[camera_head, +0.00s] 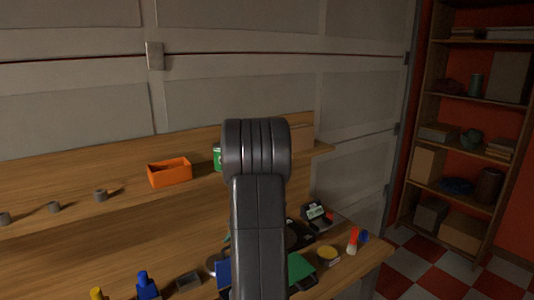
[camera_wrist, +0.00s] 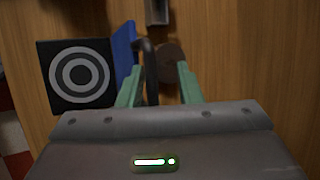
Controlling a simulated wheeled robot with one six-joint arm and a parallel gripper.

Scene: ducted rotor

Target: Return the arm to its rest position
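My gripper (camera_wrist: 159,78) shows in the wrist view as two green fingers spread apart, with nothing visibly clamped between them. A dark upright bar (camera_wrist: 149,68) and a brown round piece (camera_wrist: 168,62) show in the gap; I cannot tell how far beyond the fingertips they are. A blue panel (camera_wrist: 123,45) and a black square with grey rings (camera_wrist: 78,76) lie left of the left finger. In the head view, my dark arm rises in the middle over the workbench (camera_head: 90,255) and hides the gripper.
An orange bin (camera_head: 169,174) and a green can (camera_head: 217,158) stand on the raised shelf. A tall bookcase (camera_head: 427,135) stands at the far right.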

